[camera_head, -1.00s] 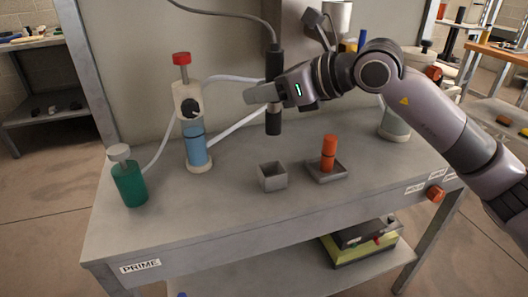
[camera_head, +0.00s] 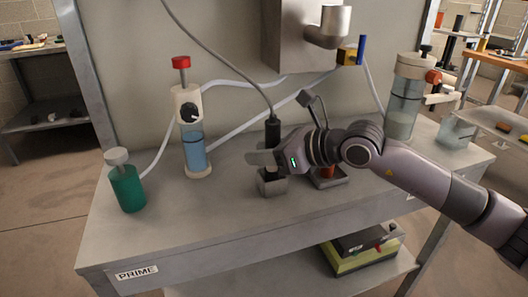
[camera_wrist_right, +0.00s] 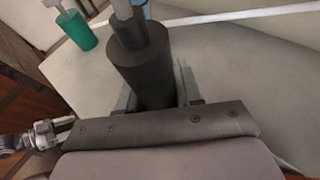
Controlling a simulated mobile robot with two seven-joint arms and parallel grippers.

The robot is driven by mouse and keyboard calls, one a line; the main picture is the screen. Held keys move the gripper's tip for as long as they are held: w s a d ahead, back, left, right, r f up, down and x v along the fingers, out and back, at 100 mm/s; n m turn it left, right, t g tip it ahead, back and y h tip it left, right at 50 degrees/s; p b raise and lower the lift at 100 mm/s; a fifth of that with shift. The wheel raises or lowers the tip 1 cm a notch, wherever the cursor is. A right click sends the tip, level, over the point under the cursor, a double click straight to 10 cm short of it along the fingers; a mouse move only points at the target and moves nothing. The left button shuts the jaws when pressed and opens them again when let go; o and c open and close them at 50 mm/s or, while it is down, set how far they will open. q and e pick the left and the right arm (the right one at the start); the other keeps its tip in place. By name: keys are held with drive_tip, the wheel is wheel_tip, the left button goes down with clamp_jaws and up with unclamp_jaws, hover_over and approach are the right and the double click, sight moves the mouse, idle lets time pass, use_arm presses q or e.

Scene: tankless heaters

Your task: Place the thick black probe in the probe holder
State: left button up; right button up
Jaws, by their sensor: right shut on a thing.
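The thick black probe (camera_head: 272,133) stands upright with a grey cable leaving its top. My right gripper (camera_head: 265,158) is shut around its body from the right. In the right wrist view the probe (camera_wrist_right: 140,72) fills the middle, between the fingers. The probe holder (camera_head: 272,188), a small grey square open-topped box, sits on the bench directly below the gripper. The probe's lower end is at the holder's opening; the fingers partly cover it, so I cannot tell how deep it is.
An orange probe (camera_head: 327,171) in a grey tray (camera_head: 329,182) stands right of the holder, partly behind my arm. A blue column (camera_head: 195,150) and a green bottle (camera_head: 127,188) stand left. A clear canister (camera_head: 403,107) stands right. The front bench strip is clear.

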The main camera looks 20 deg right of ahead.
drive_tip(key=shift+f, duration=0.25)
drive_tip(key=o, duration=1.1)
drive_tip(key=shift+r, duration=0.1)
drive_tip(key=shift+r, duration=0.1)
drive_tip(key=shift+r, duration=0.2)
drive_tip(key=shift+v, duration=6)
drive_tip(key=shift+s+f, duration=0.1)
drive_tip(key=shift+f, duration=0.1)
